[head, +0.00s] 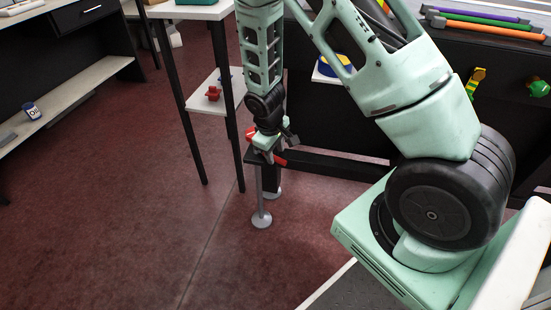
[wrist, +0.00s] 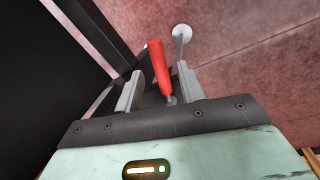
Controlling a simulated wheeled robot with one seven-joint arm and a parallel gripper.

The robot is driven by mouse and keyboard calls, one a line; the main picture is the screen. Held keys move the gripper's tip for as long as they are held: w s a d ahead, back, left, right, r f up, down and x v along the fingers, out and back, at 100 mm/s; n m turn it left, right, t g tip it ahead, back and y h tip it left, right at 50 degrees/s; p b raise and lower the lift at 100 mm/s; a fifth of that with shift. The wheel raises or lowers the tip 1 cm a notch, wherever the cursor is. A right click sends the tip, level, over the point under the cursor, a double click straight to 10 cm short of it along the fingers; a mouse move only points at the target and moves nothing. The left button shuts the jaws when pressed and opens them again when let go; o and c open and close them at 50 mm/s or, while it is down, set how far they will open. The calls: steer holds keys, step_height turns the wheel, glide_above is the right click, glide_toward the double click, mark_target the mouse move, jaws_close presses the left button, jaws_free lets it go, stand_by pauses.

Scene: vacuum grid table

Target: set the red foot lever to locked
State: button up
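The red foot lever (wrist: 159,69) shows in the wrist view as a red handle between the two grey fingers of my gripper (wrist: 158,86). Gaps show on both sides of the handle, so the fingers are open around it and not closed on it. In the head view my gripper (head: 275,150) points down at the low bar by the table's foot. A red piece of the lever (head: 280,161) shows just below the fingers there. My gripper hides part of the lever and its pivot. I cannot tell which setting it stands at.
A grey levelling foot (head: 261,219) stands on the floor below the lever. A dark crossbar (head: 335,166) runs right from it. A small side table (head: 211,98) with a red object (head: 213,93) on its lower shelf stands to the left. The reddish floor (head: 130,200) is clear.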

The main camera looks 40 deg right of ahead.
steer(key=shift+d+f, duration=0.2)
steer(key=shift+f, duration=0.7)
jaws_close()
steer(key=shift+a, duration=0.1)
